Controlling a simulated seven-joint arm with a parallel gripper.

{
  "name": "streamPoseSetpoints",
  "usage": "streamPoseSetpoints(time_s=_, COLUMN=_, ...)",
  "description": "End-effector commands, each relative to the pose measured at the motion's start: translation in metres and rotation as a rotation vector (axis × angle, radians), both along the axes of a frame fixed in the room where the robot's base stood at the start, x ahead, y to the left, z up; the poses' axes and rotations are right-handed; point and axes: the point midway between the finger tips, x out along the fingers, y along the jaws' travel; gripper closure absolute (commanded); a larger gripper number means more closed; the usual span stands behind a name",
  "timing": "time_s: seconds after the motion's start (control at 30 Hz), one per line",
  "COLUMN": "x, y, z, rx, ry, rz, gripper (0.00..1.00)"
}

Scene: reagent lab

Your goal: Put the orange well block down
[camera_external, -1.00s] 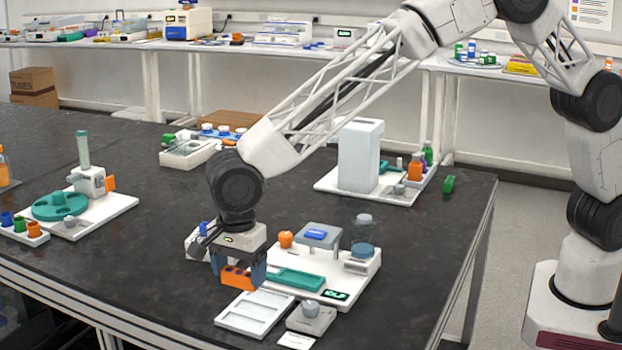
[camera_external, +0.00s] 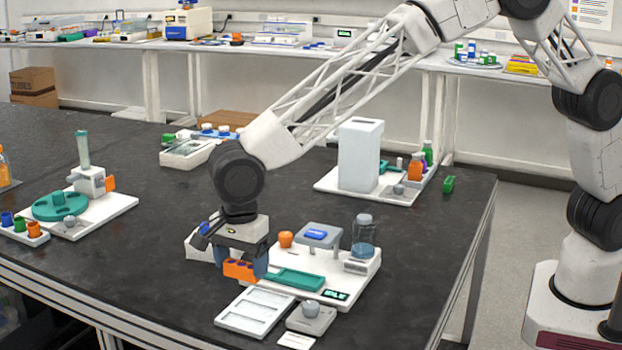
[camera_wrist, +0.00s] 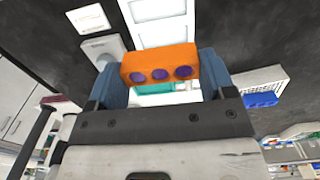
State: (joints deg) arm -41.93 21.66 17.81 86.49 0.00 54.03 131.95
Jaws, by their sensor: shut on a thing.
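The orange well block (camera_external: 239,270), with a row of 3 purple wells, is held between the fingers of my gripper (camera_external: 240,266). In the wrist view the block (camera_wrist: 160,62) sits across between the two blue-grey fingers of my gripper (camera_wrist: 163,80), wells facing the camera. In the outside view the block is just behind a white two-slot tray (camera_external: 255,312) and left of a white device base (camera_external: 358,283) carrying a teal tray (camera_external: 293,279). I cannot tell whether the block's underside touches anything.
A small grey-white device with a knob (camera_external: 311,318) and a white card (camera_external: 297,341) lie right of the slotted tray. A clear jar (camera_external: 364,236) and an orange ball-like item (camera_external: 286,239) stand on or by the device. The black benchtop (camera_external: 130,260) is clear to the left.

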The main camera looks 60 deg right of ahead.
Motion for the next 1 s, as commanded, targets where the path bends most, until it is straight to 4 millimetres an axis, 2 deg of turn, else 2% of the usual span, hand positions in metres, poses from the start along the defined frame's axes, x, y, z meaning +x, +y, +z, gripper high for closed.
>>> streamPoseSetpoints(time_s=0.3, x=0.001, y=-0.057, z=0.003, rx=0.0, ry=0.001, rz=-0.003, gripper=0.47)
streamPoseSetpoints(time_s=0.5, x=0.0, y=-0.084, z=0.003, rx=0.0, ry=0.0, rz=-0.002, gripper=0.47)
streamPoseSetpoints(time_s=0.63, x=0.0, y=-0.089, z=0.003, rx=0.0, ry=0.0, rz=0.0, gripper=0.47)
streamPoseSetpoints(time_s=1.0, x=-0.001, y=-0.089, z=0.0, rx=0.0, ry=0.001, rz=0.0, gripper=0.47)
